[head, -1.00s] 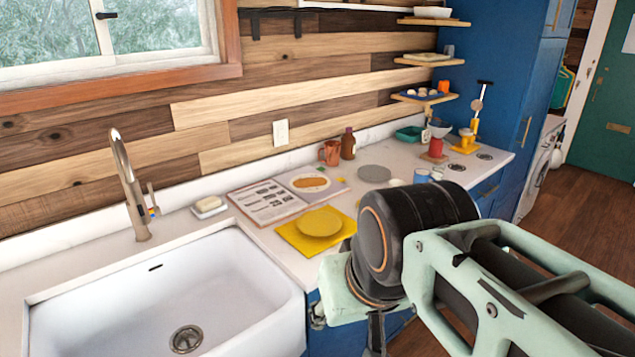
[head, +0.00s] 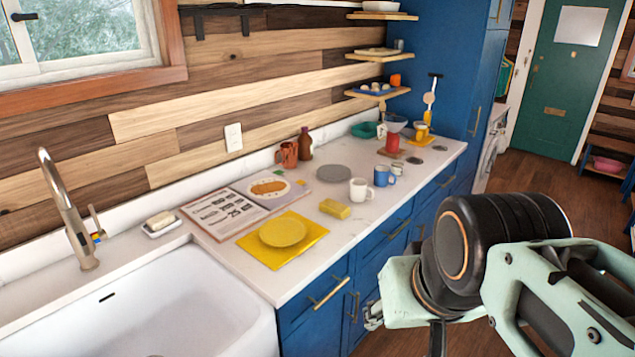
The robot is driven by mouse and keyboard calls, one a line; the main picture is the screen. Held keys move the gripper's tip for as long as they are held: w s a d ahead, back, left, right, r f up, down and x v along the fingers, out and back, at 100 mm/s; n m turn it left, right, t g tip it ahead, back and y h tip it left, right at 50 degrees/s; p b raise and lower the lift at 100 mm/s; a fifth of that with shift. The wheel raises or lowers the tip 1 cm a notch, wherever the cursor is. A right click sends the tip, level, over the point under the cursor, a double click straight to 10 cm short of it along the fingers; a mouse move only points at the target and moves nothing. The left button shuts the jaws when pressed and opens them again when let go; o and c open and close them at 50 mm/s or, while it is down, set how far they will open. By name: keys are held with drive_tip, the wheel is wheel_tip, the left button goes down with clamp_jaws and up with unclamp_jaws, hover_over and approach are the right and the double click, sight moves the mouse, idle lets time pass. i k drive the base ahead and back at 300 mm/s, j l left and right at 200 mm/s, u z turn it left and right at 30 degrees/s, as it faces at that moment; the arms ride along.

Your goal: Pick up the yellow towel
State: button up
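A flat yellow square (head: 262,250), which looks like the yellow towel, lies on the white counter to the right of the sink. A round yellow plate (head: 283,232) sits on top of it and hides its middle. My gripper (head: 405,318) is at the lower right, in front of the counter's edge and apart from the towel. Its fingers are mostly hidden or cut off by the bottom of the picture, so I cannot tell whether it is open.
An open book (head: 228,212) lies behind the towel. A yellow block (head: 335,209), a white mug (head: 360,190), a blue mug (head: 382,176) and a grey plate (head: 333,173) stand to its right. The white sink (head: 185,300) is at left. Wooden shelves (head: 382,57) hang above.

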sight(340, 212)
drive_tip(key=i+l, duration=0.15)
drive_tip(key=i, duration=0.2)
drive_tip(key=i+l, duration=0.15)
drive_tip(key=i, duration=0.2)
drive_tip(key=i+l, duration=0.15)
drive_tip(key=i, duration=0.25)
drive_tip(key=i+l, duration=0.65)
drive_tip(key=i, duration=0.25)
drive_tip(key=k+j+z, duration=0.1)
drive_tip(key=j, duration=0.1)
